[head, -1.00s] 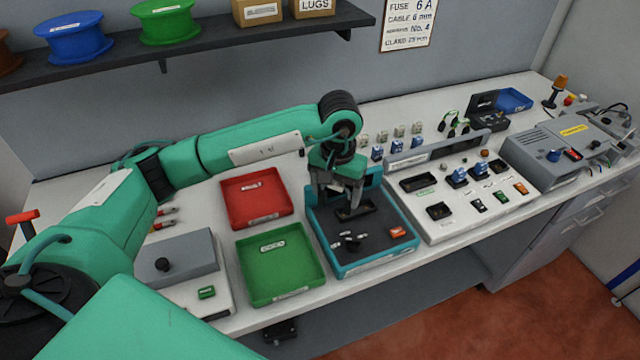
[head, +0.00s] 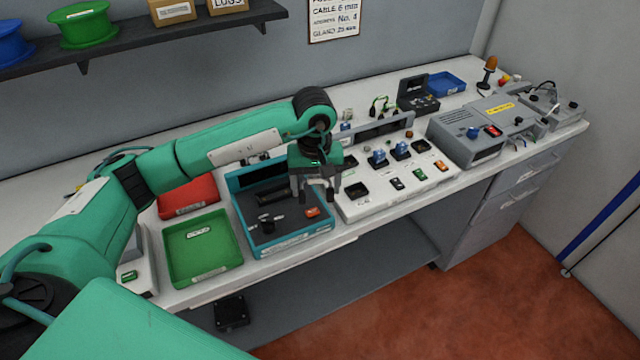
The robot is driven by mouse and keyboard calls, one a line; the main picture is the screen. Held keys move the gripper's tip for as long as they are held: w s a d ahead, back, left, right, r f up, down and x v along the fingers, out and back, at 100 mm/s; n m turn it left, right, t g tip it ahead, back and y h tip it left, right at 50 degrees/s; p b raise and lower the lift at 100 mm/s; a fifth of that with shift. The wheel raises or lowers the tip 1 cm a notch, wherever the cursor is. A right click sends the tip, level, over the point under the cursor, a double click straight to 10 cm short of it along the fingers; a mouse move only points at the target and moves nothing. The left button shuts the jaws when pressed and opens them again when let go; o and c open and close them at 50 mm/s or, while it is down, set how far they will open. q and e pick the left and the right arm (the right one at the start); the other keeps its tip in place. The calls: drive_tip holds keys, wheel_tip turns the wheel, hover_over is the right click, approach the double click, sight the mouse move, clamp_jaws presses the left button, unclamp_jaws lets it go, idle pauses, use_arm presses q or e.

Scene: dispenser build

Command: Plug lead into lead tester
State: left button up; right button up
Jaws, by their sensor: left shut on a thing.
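My left gripper (head: 318,194) points down above the gap between the teal-edged tray and the white panel. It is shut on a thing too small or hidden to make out. I cannot tell for sure which unit is the lead tester; a grey box (head: 468,140) with a yellow label, blue knob and red switch stands at the right. My right gripper is not in view.
The teal-edged tray (head: 292,246) holds small parts. The white panel (head: 392,208) carries blue, green and orange parts. A green tray (head: 203,276) and a red tray (head: 187,200) lie left. An open black case (head: 418,104) and blue tray (head: 446,84) are at the back.

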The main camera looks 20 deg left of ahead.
use_arm(q)
drive_tip(key=shift+w+a+r+n, duration=0.1)
drive_tip(key=shift+w+n, duration=0.05)
drive_tip(key=shift+n, duration=0.55)
drive_tip(key=w+a+m+p, duration=0.1)
drive_tip(key=a+m+p, duration=0.5)
drive_tip(key=m, duration=1.1)
drive_tip(key=w+a+m+p, duration=0.25)
drive_tip(key=a+m, duration=0.45)
drive_tip(key=m, duration=0.9)
drive_tip(key=shift+s+f+b, duration=0.2)
drive_tip(key=shift+f+b, duration=0.3)
drive_tip(key=shift+f, duration=0.8)
drive_tip(key=shift+s+f+b, duration=0.2)
drive_tip(key=shift+f+b, duration=0.25)
drive_tip(key=shift+f, duration=0.85)
